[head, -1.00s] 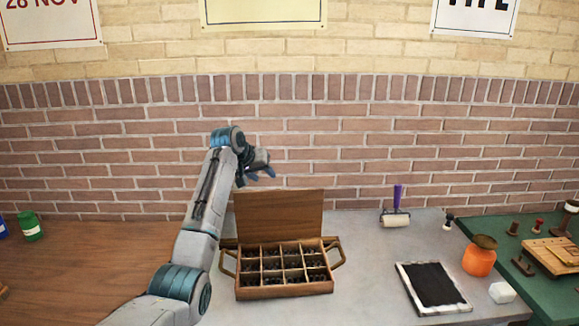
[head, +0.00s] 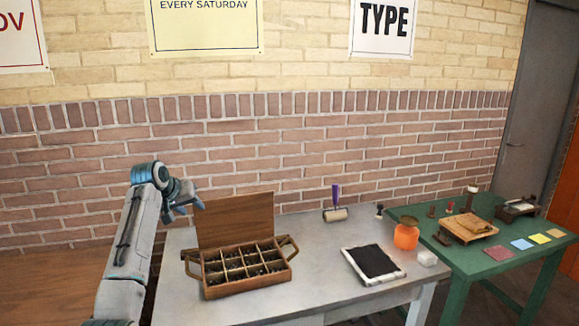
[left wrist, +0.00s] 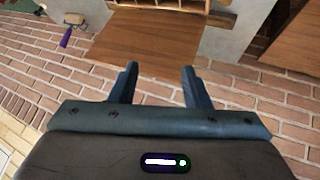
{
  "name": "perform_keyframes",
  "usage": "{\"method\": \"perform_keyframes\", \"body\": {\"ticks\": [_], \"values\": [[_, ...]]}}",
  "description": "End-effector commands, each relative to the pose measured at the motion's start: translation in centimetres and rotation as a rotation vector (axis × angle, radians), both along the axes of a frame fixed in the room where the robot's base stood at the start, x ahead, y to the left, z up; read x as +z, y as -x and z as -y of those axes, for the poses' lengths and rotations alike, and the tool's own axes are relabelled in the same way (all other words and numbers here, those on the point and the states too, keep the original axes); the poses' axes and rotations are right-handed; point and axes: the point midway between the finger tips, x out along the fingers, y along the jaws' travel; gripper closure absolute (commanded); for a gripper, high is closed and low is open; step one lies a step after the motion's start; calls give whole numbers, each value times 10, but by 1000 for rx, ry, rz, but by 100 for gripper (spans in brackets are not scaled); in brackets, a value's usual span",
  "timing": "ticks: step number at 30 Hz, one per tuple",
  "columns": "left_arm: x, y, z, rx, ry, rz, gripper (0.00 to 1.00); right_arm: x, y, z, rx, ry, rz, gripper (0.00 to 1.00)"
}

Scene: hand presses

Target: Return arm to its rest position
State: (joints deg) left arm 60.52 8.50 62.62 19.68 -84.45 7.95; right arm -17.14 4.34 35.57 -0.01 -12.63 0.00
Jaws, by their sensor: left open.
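My left arm rises at the left of the head view, with its gripper (head: 184,205) above and left of the wooden type case. In the left wrist view the two fingers of the left gripper (left wrist: 160,82) stand apart with nothing between them. The open wooden case (head: 240,273) stands on the grey table with its lid (head: 235,220) up and small dark pieces in its compartments. The lid also shows beyond the fingers in the left wrist view (left wrist: 150,52). My right gripper is not in view.
A green table (head: 470,275) at the right holds a wooden press (head: 466,227). A brick wall (head: 300,150) stands behind.

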Motion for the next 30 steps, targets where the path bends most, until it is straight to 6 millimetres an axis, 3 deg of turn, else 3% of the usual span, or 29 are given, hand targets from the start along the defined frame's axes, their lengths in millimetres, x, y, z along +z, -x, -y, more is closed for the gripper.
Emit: {"method": "perform_keyframes", "body": {"ticks": [11, 17, 20, 24, 30], "values": [[-70, 33, 2, -8, -51, -37, 57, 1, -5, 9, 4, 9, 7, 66], [-127, 71, 3, -17, -94, -69, 57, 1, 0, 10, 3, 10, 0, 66], [-167, 104, 5, -24, -125, -94, 57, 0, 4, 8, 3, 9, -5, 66], [-221, 163, 7, -39, -174, -130, 57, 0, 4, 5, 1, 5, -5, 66], [-279, 257, 11, -63, -237, -181, 57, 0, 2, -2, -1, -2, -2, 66]]}}
